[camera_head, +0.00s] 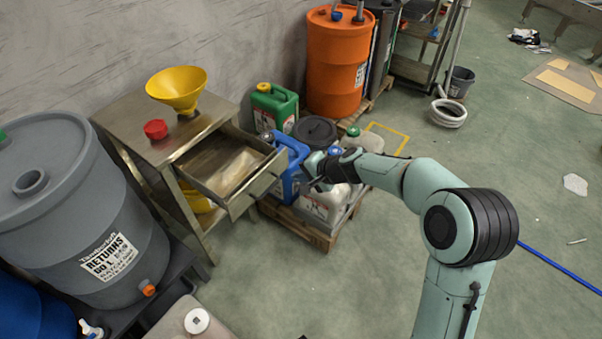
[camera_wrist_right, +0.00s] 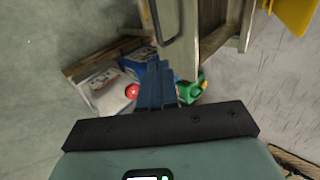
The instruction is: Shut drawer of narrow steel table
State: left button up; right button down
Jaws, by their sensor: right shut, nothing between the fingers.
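The narrow steel table (camera_head: 137,122) stands against the wall at the left in the head view. Its drawer (camera_head: 258,186) is pulled out toward the lower right, and papers or a pale sheet show inside. In the right wrist view the drawer front (camera_wrist_right: 190,40) and its dark bar handle (camera_wrist_right: 166,28) are at the top, just beyond the fingers. My right gripper (camera_head: 314,170) is shut and empty, to the right of the drawer front and above the jerrycans. Its closed fingers show in the wrist view (camera_wrist_right: 157,84). They appear apart from the drawer. My left gripper is not in view.
A yellow funnel (camera_head: 177,88) and a red lid (camera_head: 155,129) are on the tabletop. Several jerrycans, one blue (camera_head: 291,172), stand on a pallet (camera_head: 322,239) beside the drawer. A grey drum (camera_head: 75,220) is at the left.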

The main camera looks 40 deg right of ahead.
aim_at(271, 173)
jog(key=w+f, duration=0.1)
jog(key=w, duration=0.1)
jog(key=w+a+f, duration=0.1)
jog(key=w, duration=0.1)
jog(key=w+a+f, duration=0.1)
jog(key=w, duration=0.1)
jog(key=shift+w+a+f, duration=0.15)
jog(key=shift+w+f, duration=0.1)
jog(key=shift+f, duration=0.15)
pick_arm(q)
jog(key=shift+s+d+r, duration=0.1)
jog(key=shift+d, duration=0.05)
pick_arm(e)
jog(key=shift+w+a, duration=0.2)
jog(key=shift+w, duration=0.45)
pick_arm(q)
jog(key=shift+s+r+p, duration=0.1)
jog(key=shift+p, duration=0.2)
